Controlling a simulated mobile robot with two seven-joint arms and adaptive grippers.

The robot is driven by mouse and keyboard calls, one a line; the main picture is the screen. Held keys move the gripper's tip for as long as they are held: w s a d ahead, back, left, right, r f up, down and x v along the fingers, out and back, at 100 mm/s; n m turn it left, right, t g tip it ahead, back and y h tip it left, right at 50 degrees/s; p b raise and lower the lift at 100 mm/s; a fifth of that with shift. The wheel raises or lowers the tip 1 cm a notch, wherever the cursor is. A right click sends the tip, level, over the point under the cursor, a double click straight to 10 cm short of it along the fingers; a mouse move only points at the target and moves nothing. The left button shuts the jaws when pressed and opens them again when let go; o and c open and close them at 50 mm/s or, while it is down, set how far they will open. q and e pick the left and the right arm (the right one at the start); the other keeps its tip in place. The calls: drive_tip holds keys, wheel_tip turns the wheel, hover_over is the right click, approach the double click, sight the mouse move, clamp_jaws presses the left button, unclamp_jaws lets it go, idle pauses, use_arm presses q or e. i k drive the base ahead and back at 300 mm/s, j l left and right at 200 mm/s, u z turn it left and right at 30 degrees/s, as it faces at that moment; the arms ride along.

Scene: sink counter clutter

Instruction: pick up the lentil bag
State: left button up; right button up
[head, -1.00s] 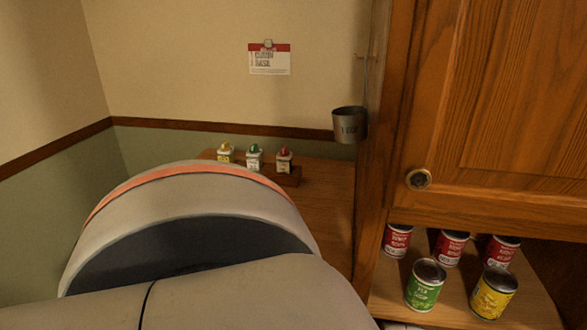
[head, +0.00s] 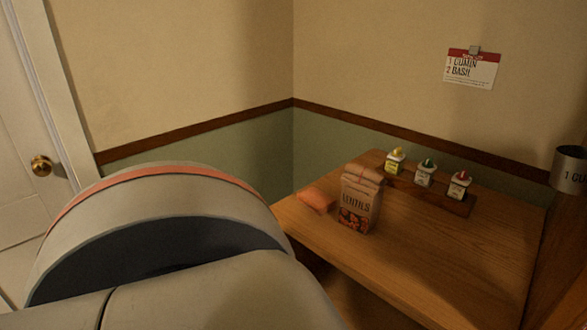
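The lentil bag (head: 360,200) is a brown paper bag with a folded top and a dark label with red-orange pictures. It stands upright on the wooden counter (head: 450,265), near its left end. A large grey arm link of mine with an orange band fills the lower left, left of the bag and apart from it in the picture. Neither of my grippers shows in the head view.
An orange cloth-like item (head: 316,200) lies just left of the bag. Three small spice containers (head: 424,173) stand on a wooden rack behind it. A metal measuring cup (head: 570,168) hangs at the right edge. Bare counter lies right of the bag.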

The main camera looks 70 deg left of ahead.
sight(362, 190)
drive_tip(key=u, duration=1.55)
